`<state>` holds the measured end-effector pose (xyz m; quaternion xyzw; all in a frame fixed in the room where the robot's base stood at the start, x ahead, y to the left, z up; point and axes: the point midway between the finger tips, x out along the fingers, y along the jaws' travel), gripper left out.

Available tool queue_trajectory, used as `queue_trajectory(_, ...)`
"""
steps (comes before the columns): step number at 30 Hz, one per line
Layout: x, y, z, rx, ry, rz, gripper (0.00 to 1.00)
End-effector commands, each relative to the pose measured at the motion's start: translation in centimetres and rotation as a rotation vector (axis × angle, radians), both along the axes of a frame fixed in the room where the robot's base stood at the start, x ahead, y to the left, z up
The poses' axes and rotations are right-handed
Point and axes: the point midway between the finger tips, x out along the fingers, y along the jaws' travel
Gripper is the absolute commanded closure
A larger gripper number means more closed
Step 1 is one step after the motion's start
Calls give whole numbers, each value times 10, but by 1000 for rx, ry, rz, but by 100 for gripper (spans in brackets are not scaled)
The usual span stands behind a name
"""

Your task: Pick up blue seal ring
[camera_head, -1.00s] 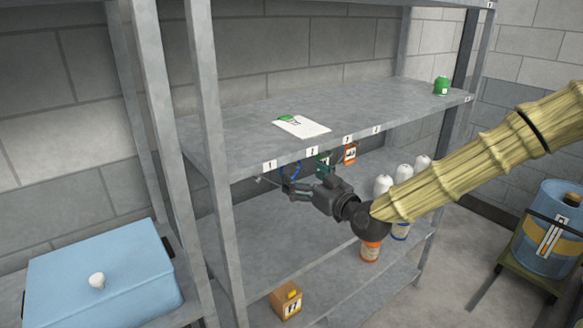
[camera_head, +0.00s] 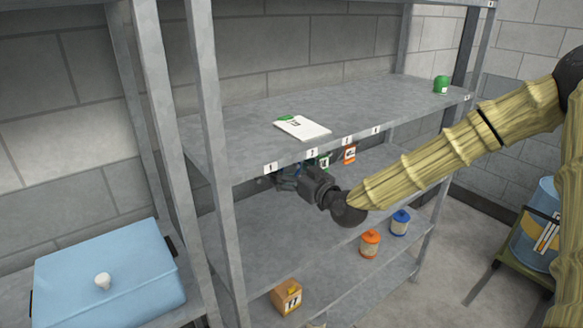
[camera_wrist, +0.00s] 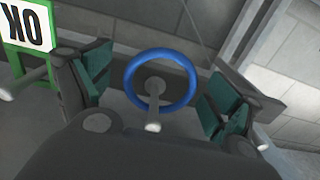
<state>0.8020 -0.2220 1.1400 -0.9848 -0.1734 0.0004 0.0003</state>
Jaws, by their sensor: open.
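The blue seal ring (camera_wrist: 187,97) shows in the wrist view, hanging around a grey peg with a pale tip (camera_wrist: 153,127). My gripper (camera_wrist: 153,85) is open, with one green-padded finger on each side of the ring and a gap on both sides. In the head view my gripper (camera_head: 283,180) is under the front edge of the upper shelf, near the label 1. The ring is hidden there behind the shelf edge and gripper.
A green-framed OK tag (camera_wrist: 28,30) hangs close to the left finger. An orange tag (camera_head: 349,154) hangs to the right under the upper shelf (camera_head: 375,105). A shelf post (camera_head: 212,150) stands left of my gripper. An orange bottle (camera_head: 370,244) and blue bottle (camera_head: 400,222) stand lower.

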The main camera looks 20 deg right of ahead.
Motion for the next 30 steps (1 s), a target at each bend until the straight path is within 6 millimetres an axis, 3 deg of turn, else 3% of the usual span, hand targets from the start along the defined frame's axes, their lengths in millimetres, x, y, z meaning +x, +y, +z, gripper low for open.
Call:
queue_trajectory(6, 0, 0, 0, 0, 0, 0, 11)
queue_trajectory(12, 0, 0, 0, 0, 0, 0, 44)
queue_trajectory(30, 0, 0, 8, 0, -3, 0, 45)
